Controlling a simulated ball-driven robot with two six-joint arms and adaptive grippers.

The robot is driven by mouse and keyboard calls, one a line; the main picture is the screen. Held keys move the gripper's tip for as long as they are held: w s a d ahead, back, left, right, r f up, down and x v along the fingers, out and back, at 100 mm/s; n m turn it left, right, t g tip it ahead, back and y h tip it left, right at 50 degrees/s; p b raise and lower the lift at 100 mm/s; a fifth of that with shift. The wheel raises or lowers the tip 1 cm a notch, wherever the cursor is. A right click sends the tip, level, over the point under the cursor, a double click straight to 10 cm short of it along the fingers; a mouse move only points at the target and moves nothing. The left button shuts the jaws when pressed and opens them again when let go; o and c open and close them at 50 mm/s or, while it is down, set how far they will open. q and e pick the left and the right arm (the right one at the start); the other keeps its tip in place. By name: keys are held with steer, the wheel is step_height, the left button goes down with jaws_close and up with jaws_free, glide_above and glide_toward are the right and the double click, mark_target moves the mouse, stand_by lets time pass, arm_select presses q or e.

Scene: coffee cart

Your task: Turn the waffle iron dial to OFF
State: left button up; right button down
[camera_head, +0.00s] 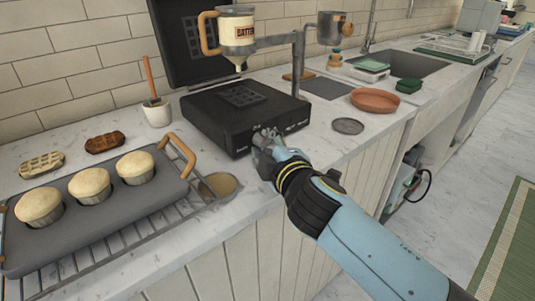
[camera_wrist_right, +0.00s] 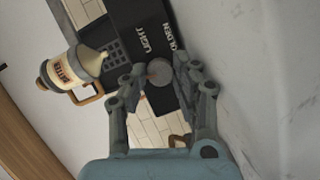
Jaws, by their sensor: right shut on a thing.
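The waffle iron (camera_head: 232,118) is a black box on the counter, its lid (camera_head: 190,50) raised at the back. My right gripper (camera_head: 266,140) is at its front face, fingers closed around the dial, which they mostly hide in the head view. In the right wrist view the round grey dial (camera_wrist_right: 160,73) sits between the fingertips of my right gripper (camera_wrist_right: 158,78), with a small reddish mark on its left part. The labels LIGHT and GOLDEN show beside it. I cannot make out an OFF label. My left gripper is not in view.
A batter dispenser (camera_head: 236,30) stands over the iron, with a grey arm bracket (camera_head: 298,62) beside it. A muffin tray (camera_head: 95,215) on a rack lies at left. A grey disc (camera_head: 348,126) and terracotta dish (camera_head: 375,100) lie at right. The counter's front edge is close to my arm.

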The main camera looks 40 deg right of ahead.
steer(key=shift+f, duration=0.1)
stand_by(0.5)
steer(key=c, duration=1)
jaws_free()
steer(key=shift+c, duration=0.2)
steer(key=shift+s, duration=0.1)
steer(key=shift+s+a, duration=0.15)
steer(key=shift+s, duration=0.15)
steer(key=v, duration=0.7)
steer(key=shift+s+a, duration=0.1)
